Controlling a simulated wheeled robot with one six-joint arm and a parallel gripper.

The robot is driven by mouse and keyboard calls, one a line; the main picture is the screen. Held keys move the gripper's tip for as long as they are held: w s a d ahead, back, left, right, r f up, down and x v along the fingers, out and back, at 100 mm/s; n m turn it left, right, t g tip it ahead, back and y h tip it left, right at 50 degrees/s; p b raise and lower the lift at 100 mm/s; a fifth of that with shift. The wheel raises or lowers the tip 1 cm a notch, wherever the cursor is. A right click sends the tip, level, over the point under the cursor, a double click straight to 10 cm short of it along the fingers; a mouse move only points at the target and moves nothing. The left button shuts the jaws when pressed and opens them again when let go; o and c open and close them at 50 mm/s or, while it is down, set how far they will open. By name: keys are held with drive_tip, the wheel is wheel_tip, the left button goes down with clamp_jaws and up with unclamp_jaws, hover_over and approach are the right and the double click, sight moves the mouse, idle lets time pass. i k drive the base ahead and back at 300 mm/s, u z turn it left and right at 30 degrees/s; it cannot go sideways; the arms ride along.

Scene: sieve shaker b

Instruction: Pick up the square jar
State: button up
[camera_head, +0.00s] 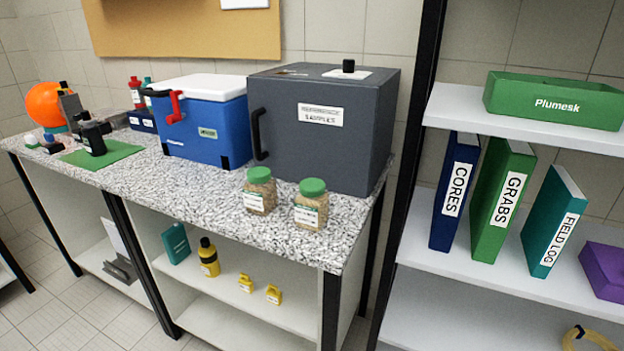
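Two glass jars with green lids and tan grainy contents stand upright on the speckled counter, near its front right edge. The left jar (260,191) is a little farther back, and the right jar (311,205) is nearer the front edge. Both carry white labels. At this size I cannot tell for sure which of them is the square jar. They stand close together with a small gap between them. My gripper is not in view.
A dark grey sample box (325,125) stands right behind the jars. A blue cooler (205,122) with a white lid is to its left. The counter (200,185) is clear left of the jars. A black post and white shelves (470,110) with binders are at right.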

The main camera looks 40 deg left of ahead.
sight(260, 187)
drive_tip(key=z, duration=2.65)
drive_tip(key=k, duration=2.45)
drive_tip(key=u, duration=0.05)
